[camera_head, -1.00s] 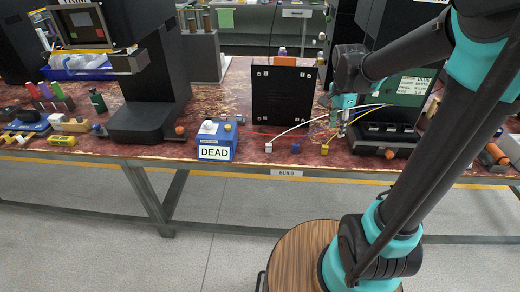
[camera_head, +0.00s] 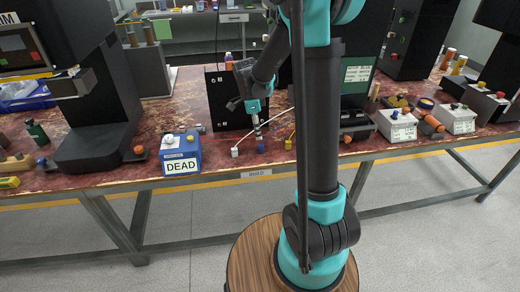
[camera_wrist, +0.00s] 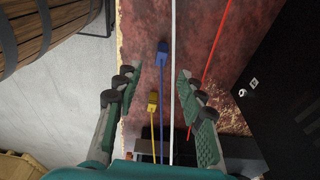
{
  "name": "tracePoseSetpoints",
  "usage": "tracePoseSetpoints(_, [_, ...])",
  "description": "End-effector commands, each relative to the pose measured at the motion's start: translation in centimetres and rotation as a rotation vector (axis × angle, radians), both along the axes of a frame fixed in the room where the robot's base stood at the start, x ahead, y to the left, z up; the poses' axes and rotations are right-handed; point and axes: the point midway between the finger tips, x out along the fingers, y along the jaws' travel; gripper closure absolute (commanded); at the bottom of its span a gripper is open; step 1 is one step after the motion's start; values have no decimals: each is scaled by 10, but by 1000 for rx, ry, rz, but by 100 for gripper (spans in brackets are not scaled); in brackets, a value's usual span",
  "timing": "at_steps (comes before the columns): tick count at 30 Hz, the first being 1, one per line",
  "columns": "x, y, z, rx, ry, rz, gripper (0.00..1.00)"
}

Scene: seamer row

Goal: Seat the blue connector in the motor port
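The blue connector (camera_head: 260,148) lies near the table's front edge, between a white connector (camera_head: 234,152) and a yellow connector (camera_head: 289,145). In the wrist view the blue connector (camera_wrist: 162,52) is on its blue cable, beyond the yellow connector (camera_wrist: 153,101). My gripper (camera_head: 257,128) points down just above the blue connector in the head view. In the wrist view my gripper (camera_wrist: 155,77) is open and empty, its fingers on either side of the cables. I cannot make out which opening is the motor port.
A black panel (camera_head: 226,105) stands behind the connectors. A blue box marked DEAD (camera_head: 181,155) stands left of them. A red cable (camera_wrist: 208,62) and white cable (camera_wrist: 173,60) run close to my fingers. Light grey boxes (camera_head: 397,124) stand to the right.

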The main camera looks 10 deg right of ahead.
Motion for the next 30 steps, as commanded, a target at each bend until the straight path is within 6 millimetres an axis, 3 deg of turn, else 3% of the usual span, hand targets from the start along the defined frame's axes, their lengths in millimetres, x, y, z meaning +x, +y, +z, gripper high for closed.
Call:
tracePoseSetpoints(10, [1,-4,-28,0,0,1,60])
tracePoseSetpoints(19, [3,-10,-66,0,0,0,60])
tracePoseSetpoints(29, [2,-11,-72,0,0,0,60])
tracePoseSetpoints(30, [2,-11,-72,0,0,0,65])
